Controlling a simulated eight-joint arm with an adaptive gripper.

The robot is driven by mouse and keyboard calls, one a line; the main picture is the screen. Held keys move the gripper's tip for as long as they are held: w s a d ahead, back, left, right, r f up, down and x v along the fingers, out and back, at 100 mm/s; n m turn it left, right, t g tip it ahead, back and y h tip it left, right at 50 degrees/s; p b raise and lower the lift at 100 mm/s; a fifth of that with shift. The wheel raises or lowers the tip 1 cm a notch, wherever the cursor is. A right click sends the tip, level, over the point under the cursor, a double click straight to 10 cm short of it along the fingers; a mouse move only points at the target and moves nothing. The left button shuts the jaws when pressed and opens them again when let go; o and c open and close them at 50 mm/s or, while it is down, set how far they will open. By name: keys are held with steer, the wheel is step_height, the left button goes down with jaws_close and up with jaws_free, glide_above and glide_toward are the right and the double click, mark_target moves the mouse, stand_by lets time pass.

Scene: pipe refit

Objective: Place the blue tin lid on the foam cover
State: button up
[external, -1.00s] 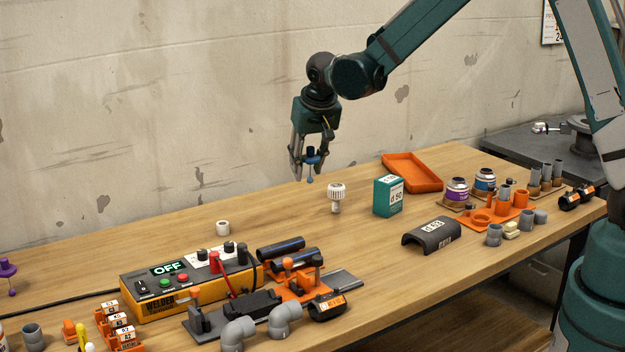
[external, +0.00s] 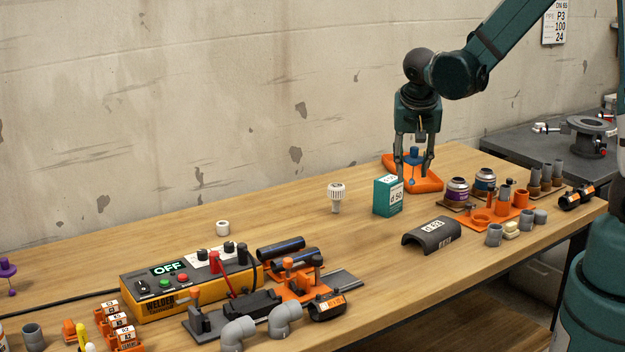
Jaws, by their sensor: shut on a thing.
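My gripper (external: 412,170) is shut on the blue tin lid (external: 413,154). The lid hangs between the fingers, with its thin stem and small blue ball pointing down. In the picture they overlap the orange tray; the exact height above it is hard to tell. The foam cover looks to be the dark half-round shell (external: 431,236) with white labels, lying arched on the bench to the lower right of my gripper. Its top is bare. The lid is apart from it.
A green box (external: 388,195) stands just below my gripper in the picture, near the orange tray (external: 429,183). A yellow welder box (external: 185,285) sits left.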

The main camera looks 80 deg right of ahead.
steer(key=m, duration=0.1)
glide_above(433, 222)
steer(key=shift+f, duration=0.15)
stand_by(0.4)
steer(key=shift+f+b, duration=0.6)
steer(key=shift+f, duration=2.2)
steer(key=shift+f, duration=0.15)
steer(key=shift+f+b, duration=0.5)
steer(key=shift+f, duration=1.45)
steer(key=shift+f, duration=0.15)
steer(key=o, duration=0.8)
steer(key=shift+c, duration=0.2)
